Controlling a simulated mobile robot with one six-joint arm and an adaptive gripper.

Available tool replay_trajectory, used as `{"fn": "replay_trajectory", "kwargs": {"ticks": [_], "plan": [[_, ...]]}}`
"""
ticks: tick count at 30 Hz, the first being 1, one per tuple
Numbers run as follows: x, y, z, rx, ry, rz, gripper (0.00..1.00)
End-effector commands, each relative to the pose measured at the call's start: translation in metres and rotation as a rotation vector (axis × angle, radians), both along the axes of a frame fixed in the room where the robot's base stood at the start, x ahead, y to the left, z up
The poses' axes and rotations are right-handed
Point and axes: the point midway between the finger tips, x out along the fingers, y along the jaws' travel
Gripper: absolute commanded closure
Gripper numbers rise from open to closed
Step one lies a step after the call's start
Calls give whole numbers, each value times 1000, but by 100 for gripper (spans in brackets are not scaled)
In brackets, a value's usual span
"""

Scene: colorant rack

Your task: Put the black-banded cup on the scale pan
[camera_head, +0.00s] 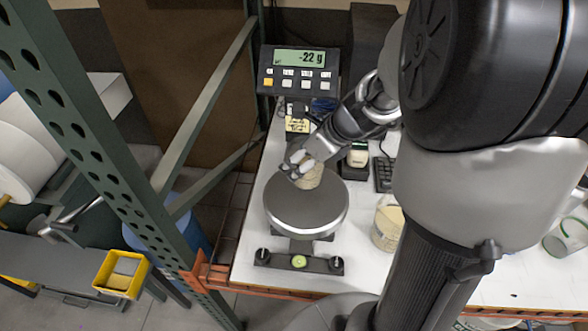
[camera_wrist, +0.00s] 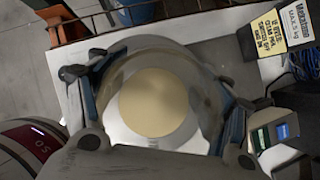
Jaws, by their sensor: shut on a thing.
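My gripper (camera_head: 299,162) is shut on a clear cup (camera_head: 310,178) with cream-coloured contents. The wrist view looks down into this cup (camera_wrist: 157,102), with a finger against each side. No black band can be made out on it; the fingers hide part of its wall. The cup appears upright over the back part of the round grey scale pan (camera_head: 306,215). I cannot tell whether it touches the pan. The scale display (camera_head: 299,58) appears to read -22 g.
Another cup with cream contents (camera_head: 386,228) stands right of the scale. A green-banded clear cup (camera_head: 566,237) is at the far right. A small black device (camera_head: 355,166) and a keypad (camera_head: 384,174) are behind. A green rack post (camera_head: 95,150) rises at left.

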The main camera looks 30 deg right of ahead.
Motion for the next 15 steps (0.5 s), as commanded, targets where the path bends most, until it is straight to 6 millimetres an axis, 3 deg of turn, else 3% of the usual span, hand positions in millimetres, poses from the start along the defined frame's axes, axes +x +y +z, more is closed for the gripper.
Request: {"fn": "replay_trajectory", "kwargs": {"ticks": [9,15], "plan": [[0,0,-49,1,2,0,68],[0,0,-58,0,0,1,68]]}}
